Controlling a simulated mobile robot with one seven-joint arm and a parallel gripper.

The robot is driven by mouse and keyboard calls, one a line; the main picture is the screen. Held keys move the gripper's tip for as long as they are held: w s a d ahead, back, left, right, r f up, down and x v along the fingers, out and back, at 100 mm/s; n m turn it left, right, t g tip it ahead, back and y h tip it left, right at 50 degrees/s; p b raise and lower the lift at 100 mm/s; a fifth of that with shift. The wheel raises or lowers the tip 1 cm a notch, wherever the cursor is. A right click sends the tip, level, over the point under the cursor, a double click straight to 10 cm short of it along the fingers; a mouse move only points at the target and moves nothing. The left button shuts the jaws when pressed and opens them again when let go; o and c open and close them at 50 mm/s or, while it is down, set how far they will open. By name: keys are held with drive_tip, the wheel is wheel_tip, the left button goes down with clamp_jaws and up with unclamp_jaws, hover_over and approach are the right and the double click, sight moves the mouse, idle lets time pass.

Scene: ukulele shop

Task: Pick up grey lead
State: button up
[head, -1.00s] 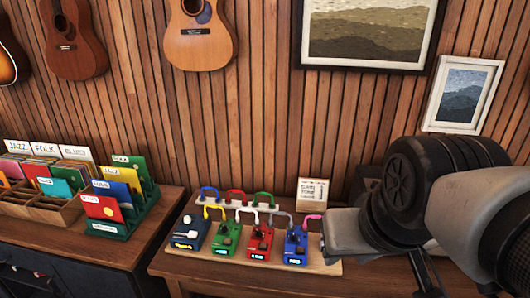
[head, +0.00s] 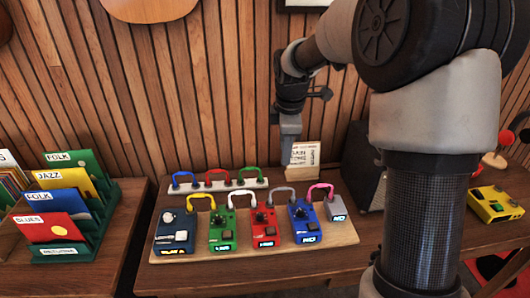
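The grey lead (head: 282,193) is a short arched cable on the wooden pedal board (head: 330,237), bridging the red pedal (head: 265,226) and the blue pedal (head: 303,220). A paler white lead (head: 241,197) arches between the green pedal (head: 221,229) and the red one. A yellow lead (head: 198,197) and a pink lead (head: 321,187) are at either side. My gripper (head: 290,145) points down behind the grey lead in the picture, well above it and apart from it. Its fingers overlap in this view, so its opening cannot be judged.
Blue, red and green leads sit on a white strip (head: 260,185) at the board's back. A small sign (head: 303,160) stands close to my gripper. A dark amplifier (head: 363,170) is to the right, partly hidden by my arm. A record rack (head: 100,225) stands at left.

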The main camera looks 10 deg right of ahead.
wheel_tip(320, 180, down, 3)
drive_tip(key=w+n, duration=0.1)
drive_tip(key=w, duration=0.1)
approach(282, 188)
drive_tip(key=x, duration=0.5)
drive_tip(key=shift+w+a+f, duration=0.1)
drive_tip(key=shift+w+a, duration=0.15)
drive_tip(key=shift+w, duration=0.15)
drive_tip(key=x, duration=0.4)
drive_tip(key=shift+s+d+f, duration=0.25)
drive_tip(key=shift+d+f, duration=0.05)
drive_tip(key=shift+f, duration=0.15)
drive_tip(key=shift+w+f, duration=0.1)
drive_tip(key=shift+f, duration=0.25)
clamp_jaws()
